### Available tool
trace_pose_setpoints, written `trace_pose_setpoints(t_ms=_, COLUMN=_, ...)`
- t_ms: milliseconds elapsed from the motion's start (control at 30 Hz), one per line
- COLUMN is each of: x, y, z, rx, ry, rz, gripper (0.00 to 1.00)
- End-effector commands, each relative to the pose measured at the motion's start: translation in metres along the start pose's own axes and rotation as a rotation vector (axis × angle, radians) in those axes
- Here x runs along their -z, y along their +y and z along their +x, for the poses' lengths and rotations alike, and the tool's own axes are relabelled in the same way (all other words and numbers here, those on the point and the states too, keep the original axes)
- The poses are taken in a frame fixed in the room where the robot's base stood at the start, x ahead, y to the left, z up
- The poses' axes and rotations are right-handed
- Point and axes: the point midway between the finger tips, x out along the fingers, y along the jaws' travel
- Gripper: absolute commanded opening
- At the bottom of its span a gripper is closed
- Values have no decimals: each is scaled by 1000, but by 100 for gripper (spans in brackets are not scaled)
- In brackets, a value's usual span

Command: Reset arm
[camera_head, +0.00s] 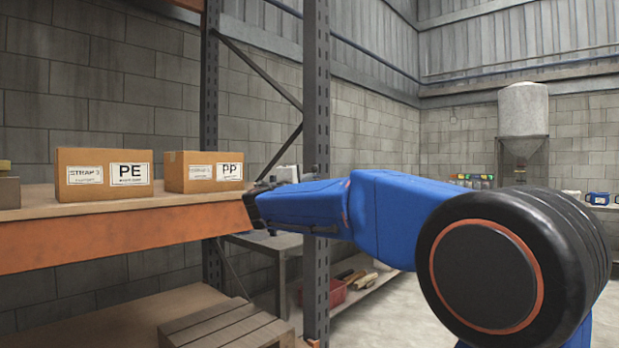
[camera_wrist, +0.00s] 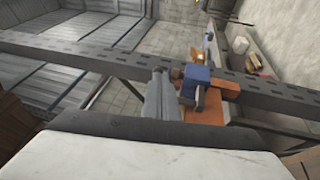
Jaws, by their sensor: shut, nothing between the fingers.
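My arm reaches in from the right in the head view, with its blue links stretched to the left. My gripper (camera_head: 252,206) is the small dark end of the arm, in front of the right end of the orange-edged shelf (camera_head: 110,236). It is shut and holds nothing. Its fingertips are small and dark there, so their detail is hard to make out. In the wrist view a large pale surface with a dark edge fills the bottom; I cannot tell what it is.
Cardboard boxes marked PE (camera_head: 104,174) and PP (camera_head: 202,171) stand on the shelf. A grey perforated post (camera_head: 316,120) rises close by my arm. A pallet (camera_head: 225,325) lies below. A red bin (camera_head: 333,291) sits low behind the post. A pale tank (camera_head: 523,110) stands far right.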

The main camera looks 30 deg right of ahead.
Motion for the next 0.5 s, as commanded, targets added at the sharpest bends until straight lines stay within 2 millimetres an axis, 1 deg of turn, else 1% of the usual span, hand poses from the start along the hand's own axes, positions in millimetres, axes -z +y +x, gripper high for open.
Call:
trace_pose_setpoints(t_ms=33, x=-1, y=1, z=-9, rx=0, ry=3, rz=1, gripper=0)
trace_pose_setpoints(t_ms=200, x=-6, y=0, z=-28, rx=0, ry=2, rz=1, gripper=0)
trace_pose_setpoints(t_ms=333, x=-8, y=0, z=-35, rx=0, ry=0, rz=1, gripper=0)
trace_pose_setpoints(t_ms=500, x=-9, y=-1, z=-37, rx=2, ry=-1, rz=1, gripper=0)
